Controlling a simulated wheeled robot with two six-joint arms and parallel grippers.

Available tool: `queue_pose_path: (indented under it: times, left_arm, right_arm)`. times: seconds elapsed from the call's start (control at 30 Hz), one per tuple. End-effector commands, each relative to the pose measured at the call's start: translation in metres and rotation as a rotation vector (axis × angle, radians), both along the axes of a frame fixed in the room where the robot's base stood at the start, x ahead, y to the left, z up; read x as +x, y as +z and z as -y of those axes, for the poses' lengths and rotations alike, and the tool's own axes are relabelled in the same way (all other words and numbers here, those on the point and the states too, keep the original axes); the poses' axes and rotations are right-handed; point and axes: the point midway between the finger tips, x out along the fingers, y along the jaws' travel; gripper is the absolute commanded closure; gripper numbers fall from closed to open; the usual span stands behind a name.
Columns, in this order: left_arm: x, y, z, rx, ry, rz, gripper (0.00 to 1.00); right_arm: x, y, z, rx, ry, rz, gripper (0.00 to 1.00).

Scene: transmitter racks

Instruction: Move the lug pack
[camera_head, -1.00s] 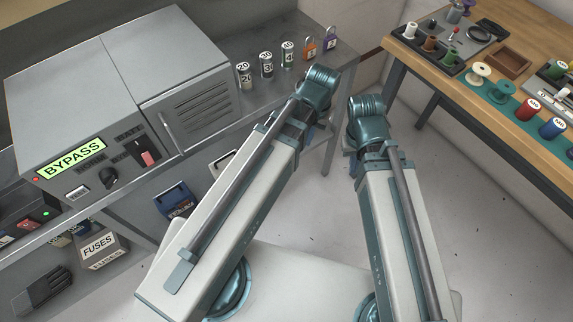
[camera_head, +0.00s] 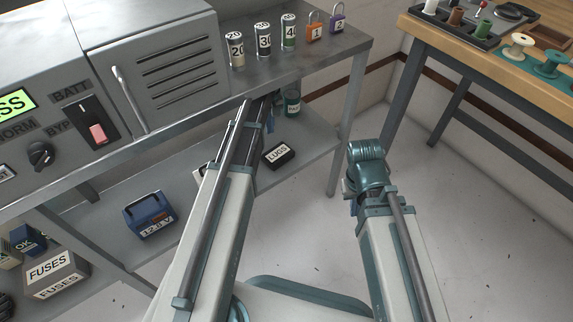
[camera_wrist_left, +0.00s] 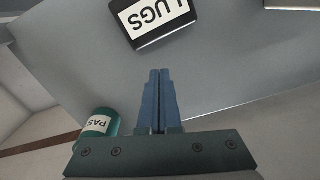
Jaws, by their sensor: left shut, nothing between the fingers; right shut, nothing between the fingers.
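The lug pack (camera_head: 280,155) is a small black box with a white LUGS label. It lies on the lower shelf, right of my left arm in the head view. In the left wrist view the lug pack (camera_wrist_left: 152,22) is at the top, cut off by the frame edge. My left gripper (camera_wrist_left: 159,73) has its blue fingers together with nothing between them. It points toward the pack, with a visible gap between the fingertips and the pack. My right arm shows in the head view, but its gripper does not.
A teal jar (camera_head: 292,103) stands on the lower shelf behind my left arm; the jar (camera_wrist_left: 98,128) is left of the fingers in the wrist view. The bench top (camera_head: 330,58) overhangs this shelf. A blue battery-like box (camera_head: 148,215) and a FUSES box (camera_head: 55,274) are further left.

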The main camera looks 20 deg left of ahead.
Motion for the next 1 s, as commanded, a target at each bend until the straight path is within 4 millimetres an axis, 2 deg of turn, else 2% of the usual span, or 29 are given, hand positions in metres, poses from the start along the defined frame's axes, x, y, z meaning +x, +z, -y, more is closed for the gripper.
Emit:
queue_pose_path:
  times: [0.03,0.13,0.23,0.37,0.57,1.0]
  left_arm:
    - [0.018,-0.001,-0.023,-0.005,0.064,0.004,1.00]
    - [0.032,-0.002,-0.053,-0.012,0.162,0.010,1.00]
    - [0.038,-0.002,-0.069,-0.016,0.215,0.013,1.00]
    - [0.039,-0.002,-0.074,-0.017,0.234,0.014,1.00]
    - [0.029,-0.002,-0.064,-0.017,0.232,0.014,1.00]
    - [-0.028,-0.002,0.005,-0.016,0.227,0.014,1.00]
  right_arm:
    - [0.000,-0.001,0.000,0.000,0.000,0.000,1.00]
    - [0.000,-0.002,0.000,0.000,0.000,0.000,1.00]
    - [0.000,-0.002,0.000,0.000,0.000,0.000,1.00]
    - [0.000,-0.002,0.000,0.000,0.000,0.000,1.00]
    - [0.000,-0.002,0.000,0.000,0.000,0.000,1.00]
    - [0.000,-0.002,0.000,0.000,0.000,0.000,1.00]
